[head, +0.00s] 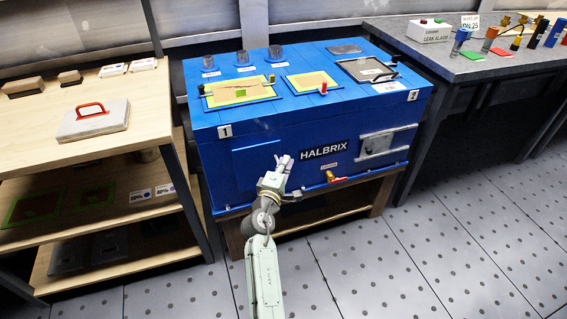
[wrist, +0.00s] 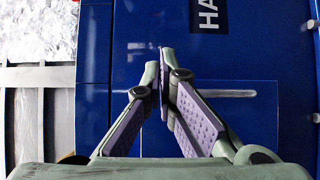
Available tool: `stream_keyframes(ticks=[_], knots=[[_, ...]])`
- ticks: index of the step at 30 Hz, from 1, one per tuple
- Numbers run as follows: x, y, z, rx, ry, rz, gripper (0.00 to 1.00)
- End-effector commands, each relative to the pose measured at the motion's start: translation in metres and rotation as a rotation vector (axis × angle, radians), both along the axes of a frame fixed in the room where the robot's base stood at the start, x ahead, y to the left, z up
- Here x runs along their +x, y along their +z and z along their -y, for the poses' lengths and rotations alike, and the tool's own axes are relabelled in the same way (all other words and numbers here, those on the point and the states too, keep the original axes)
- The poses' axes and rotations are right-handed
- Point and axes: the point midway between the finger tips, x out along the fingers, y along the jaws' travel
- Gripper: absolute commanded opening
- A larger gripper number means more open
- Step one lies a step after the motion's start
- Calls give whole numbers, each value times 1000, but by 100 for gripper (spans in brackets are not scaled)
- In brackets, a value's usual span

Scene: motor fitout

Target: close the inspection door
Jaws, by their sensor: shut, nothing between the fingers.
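The blue HALBRIX machine (head: 310,125) stands in the middle of the head view. A flat rectangular blue panel (head: 257,155) is on its front at the left. A grey panel with a square plate (head: 378,143) is on its front at the right. I cannot tell for sure which is the inspection door or whether it stands ajar. My gripper (head: 283,160) is in front of the machine, between the blue panel and the HALBRIX label. In the wrist view its fingertips (wrist: 163,58) are together and empty before the blue face. Contact cannot be told.
A yellow-and-red valve (head: 333,177) sticks out low on the machine's front. A wooden shelf unit (head: 150,118) with a red-handled plate (head: 93,119) stands on the left. A grey bench (head: 460,68) with fittings stands on the right. The floor (head: 430,240) at the lower right is clear.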

Motion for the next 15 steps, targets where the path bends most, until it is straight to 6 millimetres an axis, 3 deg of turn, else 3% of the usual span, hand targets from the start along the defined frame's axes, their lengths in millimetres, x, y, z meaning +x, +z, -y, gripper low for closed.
stream_keyframes(ticks=[2,9,15], knots=[[-5,-2,3,-1,-1,-1,0],[-62,-3,18,0,-2,-2,0],[-89,-1,24,0,-1,-1,0]])
